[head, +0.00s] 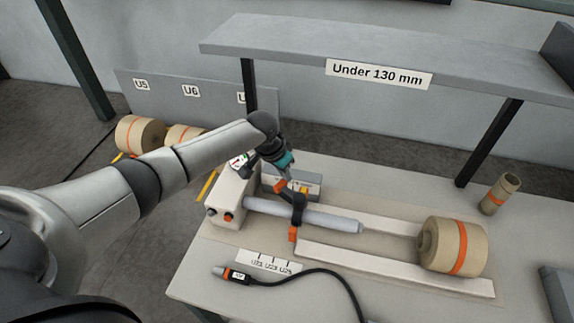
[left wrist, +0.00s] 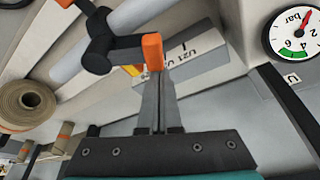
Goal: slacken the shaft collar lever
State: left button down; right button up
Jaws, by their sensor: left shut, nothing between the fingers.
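The shaft collar (head: 299,208) is a dark ring around the grey shaft (head: 335,219). Its dark lever ends in an orange tip (head: 280,186) on the far side of the shaft; another orange piece (head: 292,234) sits on the near side. In the left wrist view the collar (left wrist: 98,48) and lever tip (left wrist: 153,50) show close up. My left gripper (head: 287,178) is beside the lever tip. In the left wrist view its fingers (left wrist: 158,85) are shut together with nothing between them, their ends at the orange tip; whether they touch cannot be told. My right gripper is not in view.
A kraft roll (head: 465,247) with an orange band lies at the right end of the bench. A shelf (head: 370,58) overhangs the back. A cabled tool (head: 238,275) lies in front.

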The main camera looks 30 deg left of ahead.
pick_arm(q)
jog(key=shift+s+a+f, duration=0.1)
jog(key=shift+s+f, duration=0.05)
jog(key=shift+s, duration=0.1)
jog(key=p+v, duration=0.1)
jog(key=v, duration=1.4)
jog(key=shift+r, duration=0.2)
jog(key=shift+s, duration=0.1)
